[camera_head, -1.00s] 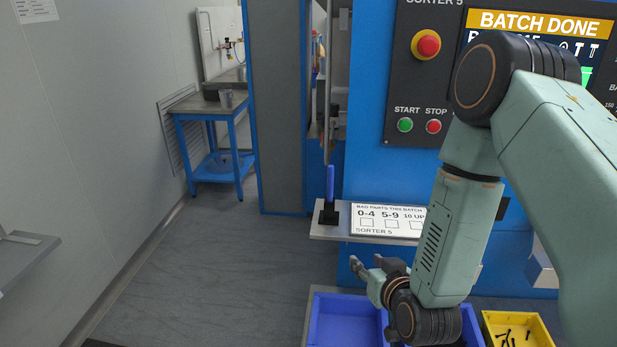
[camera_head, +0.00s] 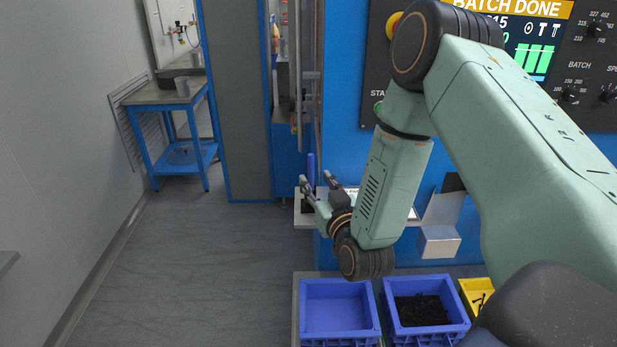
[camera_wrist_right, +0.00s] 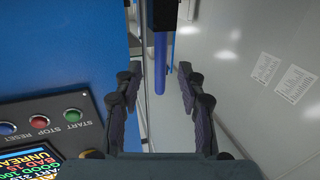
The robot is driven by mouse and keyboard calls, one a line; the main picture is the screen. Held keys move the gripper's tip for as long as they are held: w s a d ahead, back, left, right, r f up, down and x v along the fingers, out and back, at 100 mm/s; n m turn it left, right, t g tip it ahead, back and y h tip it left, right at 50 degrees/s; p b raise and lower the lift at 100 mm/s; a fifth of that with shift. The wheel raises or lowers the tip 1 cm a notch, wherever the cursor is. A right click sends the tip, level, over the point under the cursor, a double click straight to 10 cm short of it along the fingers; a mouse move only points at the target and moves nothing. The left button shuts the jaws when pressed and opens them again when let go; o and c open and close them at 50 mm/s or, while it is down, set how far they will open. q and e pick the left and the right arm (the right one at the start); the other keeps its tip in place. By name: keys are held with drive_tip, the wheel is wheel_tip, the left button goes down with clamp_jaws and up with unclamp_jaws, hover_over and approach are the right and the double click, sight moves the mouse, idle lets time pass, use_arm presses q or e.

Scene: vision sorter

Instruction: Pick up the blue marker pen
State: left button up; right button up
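The blue marker pen (camera_head: 311,163) stands upright in a black holder on the small shelf (camera_head: 303,220) at the machine's front. My right gripper (camera_head: 316,181) is at the pen, its fingers overlapping the pen's lower part and the holder in the head view. In the right wrist view the blue pen (camera_wrist_right: 160,65) lies between the two spread fingers of my right gripper (camera_wrist_right: 157,82), with clear gaps on both sides. The right gripper is open and empty. Whether the pen is fully at fingertip depth is hard to tell. My left gripper is not in view.
The blue machine front (camera_head: 345,110) is close behind the shelf. Below are an empty blue bin (camera_head: 337,290), a blue bin (camera_head: 435,338) with dark parts and a yellow bin (camera_head: 478,285). The floor (camera_head: 210,270) to the left is clear.

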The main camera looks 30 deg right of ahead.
sight(312, 173)
drive_tip(key=x, duration=0.3)
drive_tip(key=shift+w+d+r+p, duration=0.15)
drive_tip(key=shift+w+p, duration=0.2)
drive_tip(key=shift+w, duration=0.05)
drive_tip(key=shift+w+r, duration=0.15)
drive_tip(key=shift+w, duration=0.05)
drive_tip(key=shift+w+d, duration=0.1)
drive_tip(key=shift+w, duration=0.05)
drive_tip(key=shift+c, duration=1.3)
drive_tip(key=shift+a, duration=0.2)
clamp_jaws()
drive_tip(key=shift+d, duration=0.1)
